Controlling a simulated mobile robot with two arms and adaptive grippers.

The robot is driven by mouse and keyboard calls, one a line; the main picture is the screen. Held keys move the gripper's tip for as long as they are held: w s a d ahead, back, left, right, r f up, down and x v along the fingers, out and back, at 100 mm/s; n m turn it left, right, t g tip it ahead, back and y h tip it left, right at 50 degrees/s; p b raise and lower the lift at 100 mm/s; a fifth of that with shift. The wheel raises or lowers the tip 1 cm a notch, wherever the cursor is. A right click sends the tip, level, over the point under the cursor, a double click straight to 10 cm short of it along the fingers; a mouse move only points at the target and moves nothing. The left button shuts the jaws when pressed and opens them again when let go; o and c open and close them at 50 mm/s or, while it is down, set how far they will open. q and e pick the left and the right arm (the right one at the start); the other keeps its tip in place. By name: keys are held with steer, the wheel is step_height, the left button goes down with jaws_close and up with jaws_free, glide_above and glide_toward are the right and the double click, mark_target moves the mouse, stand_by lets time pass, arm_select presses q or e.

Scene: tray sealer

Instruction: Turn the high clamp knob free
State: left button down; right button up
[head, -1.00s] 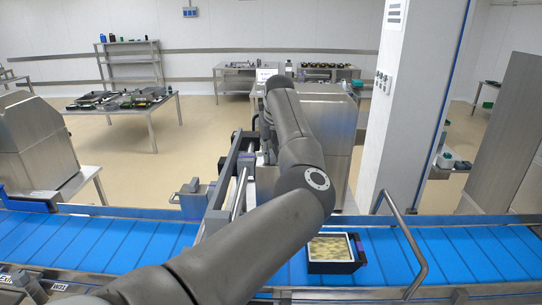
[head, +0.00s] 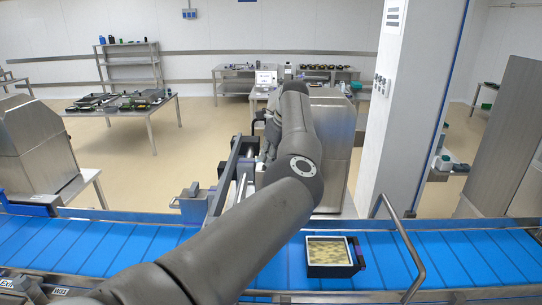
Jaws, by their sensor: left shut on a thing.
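My left arm reaches up from the bottom left across the blue conveyor to the metal frame with rails (head: 222,182). My left gripper (head: 258,119) is at the far upper end of this frame, small and dark, partly behind my own forearm. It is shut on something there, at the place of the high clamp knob. The knob itself is hidden or too small to make out, so its turn cannot be told. My right gripper is not in view.
A blue conveyor (head: 450,252) runs across the front, with a black-rimmed tray (head: 313,271) on it. A bent metal rail (head: 408,245) stands at the right front. A steel cabinet (head: 335,140) and a white column (head: 393,130) stand right of my forearm.

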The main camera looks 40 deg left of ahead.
arm_select(q)
steer(key=shift+r, duration=0.1)
steer(key=c, duration=1.4)
jaws_free()
steer(key=shift+d, duration=0.1)
steer(key=shift+o, duration=0.2)
steer(key=v, duration=1.2)
